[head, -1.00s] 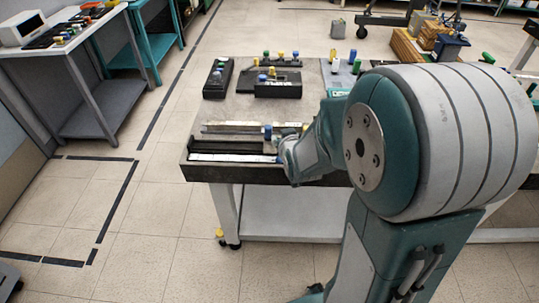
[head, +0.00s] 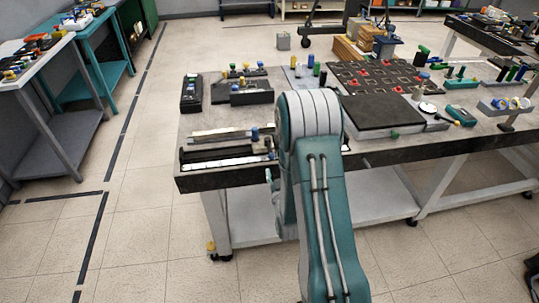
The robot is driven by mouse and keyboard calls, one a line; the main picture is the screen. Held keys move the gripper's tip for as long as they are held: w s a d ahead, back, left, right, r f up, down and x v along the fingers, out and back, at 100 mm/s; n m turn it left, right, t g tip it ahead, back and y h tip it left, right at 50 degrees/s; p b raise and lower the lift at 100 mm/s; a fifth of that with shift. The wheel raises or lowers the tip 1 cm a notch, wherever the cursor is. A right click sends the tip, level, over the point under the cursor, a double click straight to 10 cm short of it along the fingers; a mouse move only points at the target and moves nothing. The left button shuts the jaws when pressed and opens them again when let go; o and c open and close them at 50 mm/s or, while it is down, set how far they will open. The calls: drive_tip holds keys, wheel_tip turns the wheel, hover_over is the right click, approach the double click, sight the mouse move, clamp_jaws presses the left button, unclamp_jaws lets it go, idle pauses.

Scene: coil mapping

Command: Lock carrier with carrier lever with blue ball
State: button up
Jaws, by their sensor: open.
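A blue ball (head: 255,133) stands at the right end of a long metal bar (head: 217,134) near the left front of the workbench. It looks like the ball of the carrier lever, but the lever itself is too small to make out. In front of the bar lies a long dark carrier fixture (head: 215,152) with a light strip along its front. Its right end is partly hidden by my arm. My gripper is hidden behind my arm, so its fingers and their distance from the blue ball do not show.
The workbench (head: 300,80) also holds dark blocks with coloured knobs (head: 251,92), a black flat plate (head: 383,110) and a dark board with red parts (head: 378,74). A second table (head: 42,62) stands at the left. The floor (head: 145,200) between them is clear.

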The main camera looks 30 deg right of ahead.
sight(271, 151)
drive_tip(key=x, duration=0.8)
drive_tip(key=shift+w+a, duration=0.15)
drive_tip(key=shift+a, duration=0.05)
drive_tip(key=shift+w, duration=0.2)
drive_tip(key=shift+d, duration=0.15)
drive_tip(key=shift+d, duration=0.1)
clamp_jaws()
